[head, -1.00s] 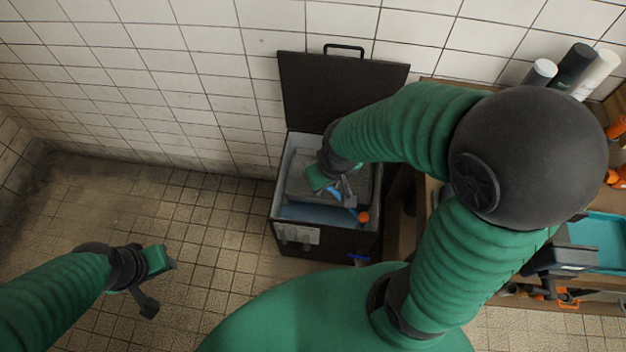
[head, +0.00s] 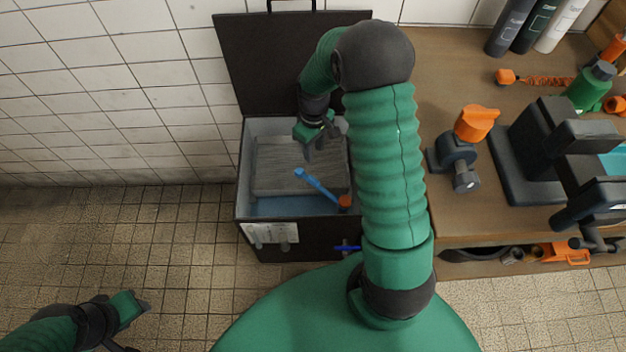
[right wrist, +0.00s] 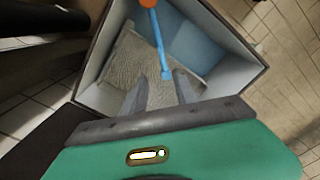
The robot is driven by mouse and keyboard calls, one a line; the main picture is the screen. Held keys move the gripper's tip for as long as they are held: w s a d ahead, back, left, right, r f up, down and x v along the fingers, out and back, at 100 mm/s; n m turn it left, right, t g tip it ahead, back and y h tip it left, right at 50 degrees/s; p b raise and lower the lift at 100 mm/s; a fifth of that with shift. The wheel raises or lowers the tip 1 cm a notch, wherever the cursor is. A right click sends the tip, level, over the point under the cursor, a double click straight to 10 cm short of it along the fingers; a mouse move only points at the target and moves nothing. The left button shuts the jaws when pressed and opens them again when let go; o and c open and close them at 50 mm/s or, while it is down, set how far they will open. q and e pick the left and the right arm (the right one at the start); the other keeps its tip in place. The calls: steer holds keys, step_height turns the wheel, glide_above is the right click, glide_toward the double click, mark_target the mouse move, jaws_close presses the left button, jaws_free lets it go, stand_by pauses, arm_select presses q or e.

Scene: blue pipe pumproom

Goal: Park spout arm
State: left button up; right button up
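A blue rod with an orange end (head: 316,184), possibly the spout arm, lies inside the open dark box (head: 290,246), with its orange end at the box's front right. It also shows in the right wrist view (right wrist: 159,42), beyond my fingertips. My right gripper (head: 312,145) is over the back of the box, behind the rod and apart from it. In the right wrist view its two fingers (right wrist: 160,88) are spread with nothing between them. My left gripper (head: 138,325) is low at the left over the floor, its fingers apart and empty.
The box's lid (head: 290,60) stands open against the tiled wall. A grey slab (head: 275,165) lies in the box. A wooden bench (head: 450,70) on the right bears an orange-handled valve (head: 474,124), a dark device (head: 530,150) and bottles (head: 545,25). The floor at left is clear.

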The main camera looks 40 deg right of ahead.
mark_target(313, 178)
steer(key=f+b, duration=0.4)
steer(key=f, duration=1.1)
steer(key=shift+a+f, duration=0.15)
steer(key=shift+a, duration=0.05)
steer(key=shift+a, duration=0.1)
steer(key=shift+c, duration=0.3)
jaws_close()
